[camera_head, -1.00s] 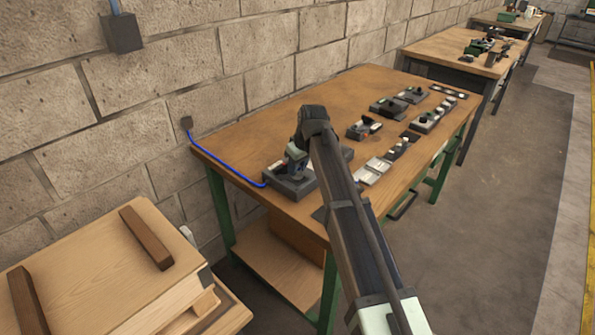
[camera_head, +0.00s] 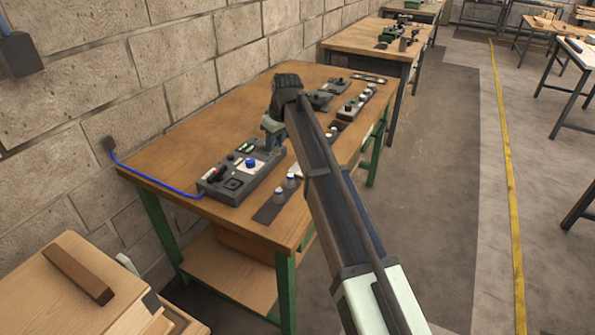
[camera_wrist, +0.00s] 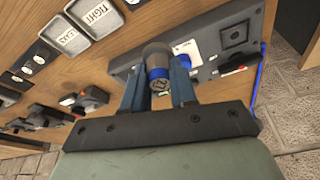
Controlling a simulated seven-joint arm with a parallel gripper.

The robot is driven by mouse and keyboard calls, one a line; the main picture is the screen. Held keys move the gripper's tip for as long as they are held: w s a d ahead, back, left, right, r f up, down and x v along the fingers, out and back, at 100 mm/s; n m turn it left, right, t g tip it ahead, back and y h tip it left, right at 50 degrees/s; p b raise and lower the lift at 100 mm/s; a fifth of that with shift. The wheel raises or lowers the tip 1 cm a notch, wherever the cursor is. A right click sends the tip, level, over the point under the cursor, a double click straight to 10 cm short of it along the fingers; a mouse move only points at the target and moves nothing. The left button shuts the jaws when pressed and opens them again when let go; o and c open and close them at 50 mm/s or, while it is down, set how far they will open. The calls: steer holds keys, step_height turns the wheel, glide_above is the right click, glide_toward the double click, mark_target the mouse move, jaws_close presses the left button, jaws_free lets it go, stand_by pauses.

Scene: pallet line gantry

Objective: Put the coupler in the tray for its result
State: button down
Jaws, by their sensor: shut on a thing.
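My gripper (camera_wrist: 158,88) is shut on the coupler (camera_wrist: 157,62), a short grey cylinder with a blue band, held between two blue fingers. In the head view my gripper (camera_head: 274,140) is over the far end of the grey test box (camera_head: 213,188); the coupler cannot be made out there. In the wrist view the box (camera_wrist: 212,75) lies beyond the coupler. Two trays, one labelled TIGHT (camera_wrist: 97,17) and one labelled LEAKS (camera_wrist: 66,40), lie at the upper left, apart from the gripper. My arm mostly hides them in the head view.
Several dark devices (camera_head: 340,87) stand farther along the wooden bench (camera_head: 205,140). A blue cable (camera_head: 150,180) runs from the wall to the box.

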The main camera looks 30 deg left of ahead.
steer(key=w+d+f+m, duration=0.1)
steer(key=w+d+f, duration=0.1)
steer(key=w+d, duration=0.5)
steer(key=shift+t, duration=0.3)
steer(key=shift+w+x, duration=0.2)
steer(key=shift+x, duration=2.35)
steer(key=shift+w+x, duration=0.2)
steer(key=shift+x, duration=2.35)
steer(key=shift+d+f, duration=0.15)
steer(key=c, duration=1.2)
jaws_free()
steer(key=shift+o, duration=0.2)
steer(key=v, duration=1.2)
steer(key=shift+d, duration=0.2)
